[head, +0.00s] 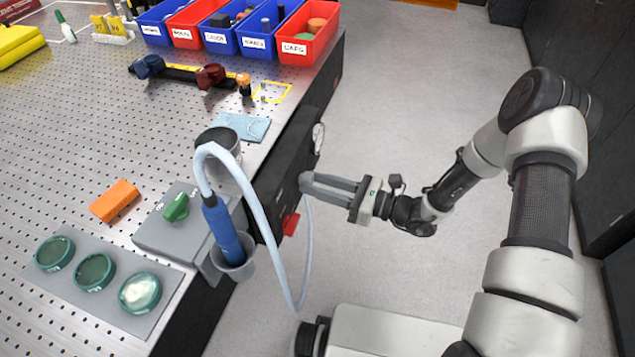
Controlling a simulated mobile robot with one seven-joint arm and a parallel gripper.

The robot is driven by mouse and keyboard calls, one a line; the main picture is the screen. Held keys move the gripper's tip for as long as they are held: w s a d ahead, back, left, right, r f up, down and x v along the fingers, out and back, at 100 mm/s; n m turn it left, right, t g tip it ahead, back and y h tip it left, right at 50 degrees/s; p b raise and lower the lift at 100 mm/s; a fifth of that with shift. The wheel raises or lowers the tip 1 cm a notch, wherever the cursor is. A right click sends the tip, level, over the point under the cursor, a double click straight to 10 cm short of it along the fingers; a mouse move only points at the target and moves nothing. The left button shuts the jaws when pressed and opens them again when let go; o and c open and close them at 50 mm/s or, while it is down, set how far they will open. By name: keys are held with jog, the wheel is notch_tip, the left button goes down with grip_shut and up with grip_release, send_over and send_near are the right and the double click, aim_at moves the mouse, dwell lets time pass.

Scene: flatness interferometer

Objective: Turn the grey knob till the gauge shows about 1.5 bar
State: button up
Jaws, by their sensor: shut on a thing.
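The grey knob (305,181) is on the black front side of the bench. My gripper (314,184) reaches it from the right, with its two long grey fingers shut on the knob, one on each side. The fingers partly cover the knob. The round white gauge (318,138) is on the same front side, above the knob in the picture. It is seen nearly edge-on, and its needle and scale cannot be read.
A red knob (291,224) sits just below the grey knob. A pale hose (265,215) loops from a blue handle (222,228) in a grey cup and hangs close to my fingers. The perforated bench top (85,130) is at left; the floor (400,90) right of the bench is clear.

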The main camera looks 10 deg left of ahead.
jog(key=m+p, duration=0.2)
jog(key=m, duration=0.1)
jog(key=shift+r+m, duration=0.15)
jog(key=shift+m, duration=0.25)
jog(key=shift+m+p, duration=0.7)
jog(key=shift+m, duration=0.8)
jog(key=shift+s+m+h, duration=0.1)
jog(key=shift+m+h, duration=0.2)
jog(key=o, duration=1)
jog(key=shift+o, duration=0.2)
jog(key=s+d, duration=0.2)
jog(key=d, duration=1.5)
jog(key=shift+d+r, duration=0.15)
jog(key=shift+r, duration=0.15)
jog(key=shift+p, duration=0.3)
